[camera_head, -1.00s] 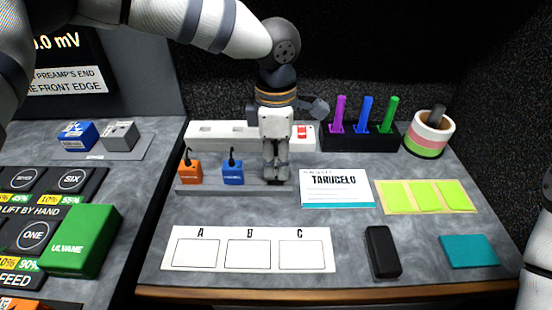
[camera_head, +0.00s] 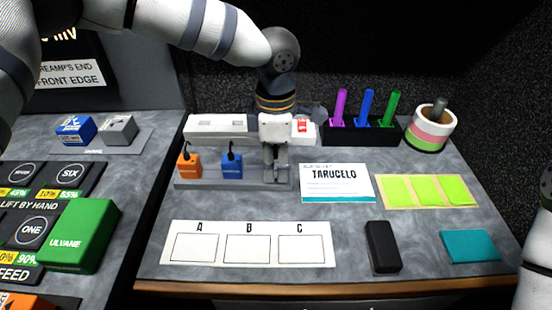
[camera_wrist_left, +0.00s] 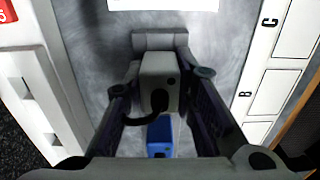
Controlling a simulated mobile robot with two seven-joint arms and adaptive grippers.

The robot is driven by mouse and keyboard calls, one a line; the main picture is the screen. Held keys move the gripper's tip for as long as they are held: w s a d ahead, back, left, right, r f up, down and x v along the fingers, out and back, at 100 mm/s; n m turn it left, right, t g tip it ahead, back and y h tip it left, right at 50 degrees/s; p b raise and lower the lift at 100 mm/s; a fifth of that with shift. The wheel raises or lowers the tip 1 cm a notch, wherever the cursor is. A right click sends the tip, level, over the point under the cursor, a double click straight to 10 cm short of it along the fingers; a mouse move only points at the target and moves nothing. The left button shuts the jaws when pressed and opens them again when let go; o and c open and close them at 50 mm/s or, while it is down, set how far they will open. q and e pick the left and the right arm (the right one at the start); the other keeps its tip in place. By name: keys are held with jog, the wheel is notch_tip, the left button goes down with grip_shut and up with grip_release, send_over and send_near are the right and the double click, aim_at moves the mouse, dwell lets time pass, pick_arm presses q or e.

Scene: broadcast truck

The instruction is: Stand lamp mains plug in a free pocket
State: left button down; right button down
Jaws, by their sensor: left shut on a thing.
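My left gripper (camera_head: 276,164) points down over the right end of the grey rack (camera_head: 206,185). In the left wrist view the gripper (camera_wrist_left: 160,92) is shut on a pale grey plug (camera_wrist_left: 159,73) with a dark cord, one finger on each side. In the head view the fingers mostly hide this plug. An orange plug (camera_head: 189,166) and a blue plug (camera_head: 232,166) stand upright in the rack, to the left of the gripper. The blue plug also shows in the wrist view (camera_wrist_left: 160,137). Whether the grey plug is fully seated in a pocket cannot be told.
A white power strip (camera_head: 216,124) with a red switch lies behind the rack. A TARUCELO card (camera_head: 337,184) lies to its right, and an A-B-C card (camera_head: 249,244) in front. A black block (camera_head: 382,247) lies near the front edge. Bare desk separates rack and A-B-C card.

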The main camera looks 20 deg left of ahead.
aim_at(275, 158)
pick_arm(q)
jog(key=shift+f, duration=0.15)
jog(key=c, duration=1.2)
grip_release()
jog(key=shift+c, duration=0.2)
notch_tip(275, 158, up, 12)
